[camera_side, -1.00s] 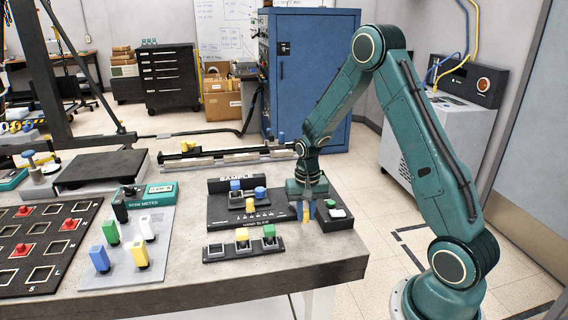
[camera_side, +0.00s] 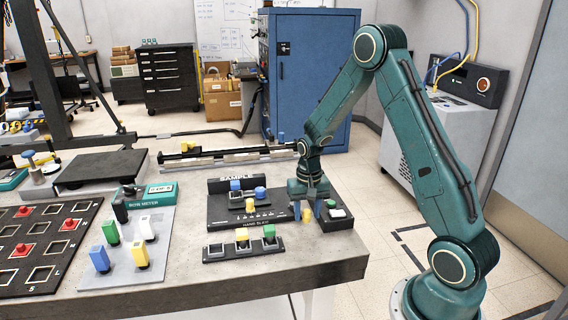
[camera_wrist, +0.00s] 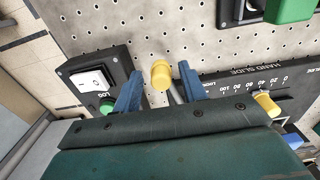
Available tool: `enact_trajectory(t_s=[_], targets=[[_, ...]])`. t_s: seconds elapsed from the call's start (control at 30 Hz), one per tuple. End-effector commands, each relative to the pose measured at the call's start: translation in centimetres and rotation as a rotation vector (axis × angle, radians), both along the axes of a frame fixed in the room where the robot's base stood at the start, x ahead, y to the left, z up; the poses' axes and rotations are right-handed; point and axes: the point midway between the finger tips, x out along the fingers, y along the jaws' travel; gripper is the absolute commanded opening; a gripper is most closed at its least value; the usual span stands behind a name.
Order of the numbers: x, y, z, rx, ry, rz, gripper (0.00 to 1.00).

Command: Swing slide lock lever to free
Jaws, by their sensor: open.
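The slide lock lever shows as a yellow-tipped lever (camera_wrist: 160,76) in the wrist view, and its yellow end shows low between my fingers in the side view (camera_side: 307,216). It stands at the right end of the black hand slide panel (camera_side: 222,213). My gripper (camera_side: 307,206) points down over it with its two blue fingers apart. In the wrist view my gripper (camera_wrist: 161,71) has one finger on each side of the yellow tip, with a gap on both sides. The lever's base is partly hidden.
A black LOG box (camera_wrist: 93,80) with a white switch and green button sits close beside one finger. The slide's yellow knob (camera_wrist: 267,105) is near the scale. A row of coloured blocks in a black holder (camera_side: 213,252) stands in front.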

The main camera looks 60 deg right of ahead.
Motion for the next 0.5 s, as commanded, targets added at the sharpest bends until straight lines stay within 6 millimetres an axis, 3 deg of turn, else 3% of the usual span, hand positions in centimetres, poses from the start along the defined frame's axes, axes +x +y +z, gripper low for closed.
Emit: enact_trajectory(t_s=[0.27,0.5], targets=[[0.0,0.0,0.8,0.0,-0.001,0.0,0.42],[0.1,0.0,3.3,-0.001,-0.004,0.0,0.42]])
